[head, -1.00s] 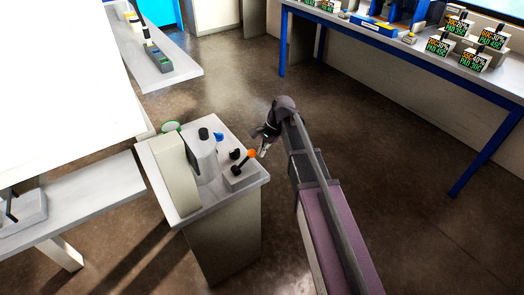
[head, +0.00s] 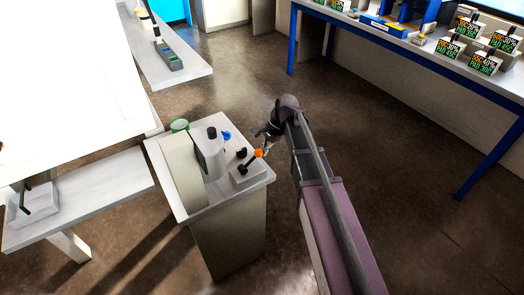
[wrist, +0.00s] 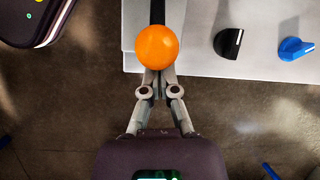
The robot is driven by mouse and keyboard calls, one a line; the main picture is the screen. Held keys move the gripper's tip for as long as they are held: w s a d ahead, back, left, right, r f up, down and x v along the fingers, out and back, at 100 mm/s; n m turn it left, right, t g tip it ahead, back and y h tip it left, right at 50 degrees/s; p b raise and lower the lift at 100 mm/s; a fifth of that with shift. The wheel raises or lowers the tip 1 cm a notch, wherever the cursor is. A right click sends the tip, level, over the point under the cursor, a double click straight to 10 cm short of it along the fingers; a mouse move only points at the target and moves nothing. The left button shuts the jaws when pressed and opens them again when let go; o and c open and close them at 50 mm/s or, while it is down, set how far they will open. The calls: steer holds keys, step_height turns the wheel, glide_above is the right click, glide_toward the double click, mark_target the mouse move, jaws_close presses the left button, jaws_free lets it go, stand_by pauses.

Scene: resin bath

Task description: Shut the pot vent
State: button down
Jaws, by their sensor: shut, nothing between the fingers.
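The pictures do not label which part is the vent. My gripper (head: 266,148) is shut and empty, its fingertips right at the ball's side. In the wrist view the ball (wrist: 157,46) overlaps the tips of my gripper (wrist: 157,80); whether they touch cannot be told.
A black knob (wrist: 228,43) and a blue knob (wrist: 294,48) sit along the cabinet edge beside the lever. A blue-legged table (head: 395,32) with labelled pads is at the back right. The floor between is clear.

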steer(key=shift+s+r+t+h+p, duration=0.15)
steer(key=shift+r+t+h+p, duration=0.15)
steer(key=shift+r+h+p, duration=0.3)
stand_by(0.4)
